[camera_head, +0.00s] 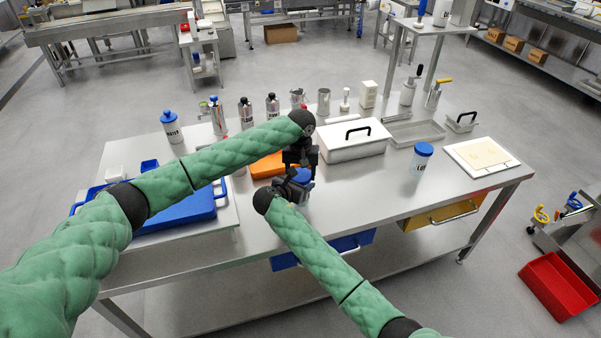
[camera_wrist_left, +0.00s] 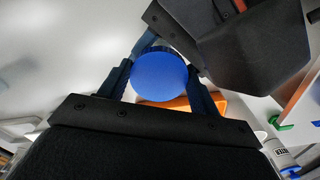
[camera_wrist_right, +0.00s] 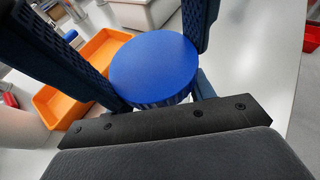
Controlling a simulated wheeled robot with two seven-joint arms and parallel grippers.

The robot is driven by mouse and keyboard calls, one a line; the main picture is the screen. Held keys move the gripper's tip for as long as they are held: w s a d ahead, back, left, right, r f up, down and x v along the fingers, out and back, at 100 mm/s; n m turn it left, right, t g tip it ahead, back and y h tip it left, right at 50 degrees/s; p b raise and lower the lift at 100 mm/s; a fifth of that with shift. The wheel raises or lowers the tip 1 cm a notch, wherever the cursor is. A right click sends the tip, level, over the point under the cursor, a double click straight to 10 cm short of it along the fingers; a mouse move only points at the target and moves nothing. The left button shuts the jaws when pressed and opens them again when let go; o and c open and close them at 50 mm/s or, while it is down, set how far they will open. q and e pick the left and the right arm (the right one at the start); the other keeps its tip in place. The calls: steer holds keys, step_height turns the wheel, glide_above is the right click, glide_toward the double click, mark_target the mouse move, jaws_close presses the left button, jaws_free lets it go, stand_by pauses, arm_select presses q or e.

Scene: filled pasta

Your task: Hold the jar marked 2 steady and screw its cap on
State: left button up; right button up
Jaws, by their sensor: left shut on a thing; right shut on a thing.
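A round blue cap (camera_head: 302,174) is near the front middle of the steel table, among my two grippers. My left gripper (camera_head: 298,165) comes from above with its fingers on either side of the cap. The cap's flat top also shows between those fingers in the left wrist view (camera_wrist_left: 160,77). My right gripper (camera_head: 290,186) reaches in low from the front, shut just under the cap. In the right wrist view the cap (camera_wrist_right: 154,66) shows its ribbed rim. The jar below it is mostly hidden and its mark cannot be read; I cannot tell how far the cap is seated.
An orange tray (camera_head: 266,166) lies just behind the grippers. A blue tray (camera_head: 180,212) is to the left, a white box with a black handle (camera_head: 345,144) behind right. Another blue-capped jar (camera_head: 420,160) and a white board (camera_head: 481,156) stand right. Several bottles line the back.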

arm_select(q)
steer(key=shift+a+f, duration=0.25)
steer(key=shift+f, duration=0.55)
steer(key=shift+s+d+r, duration=0.1)
steer(key=shift+s+r, duration=0.1)
steer(key=shift+r, duration=0.6)
stand_by(1.1)
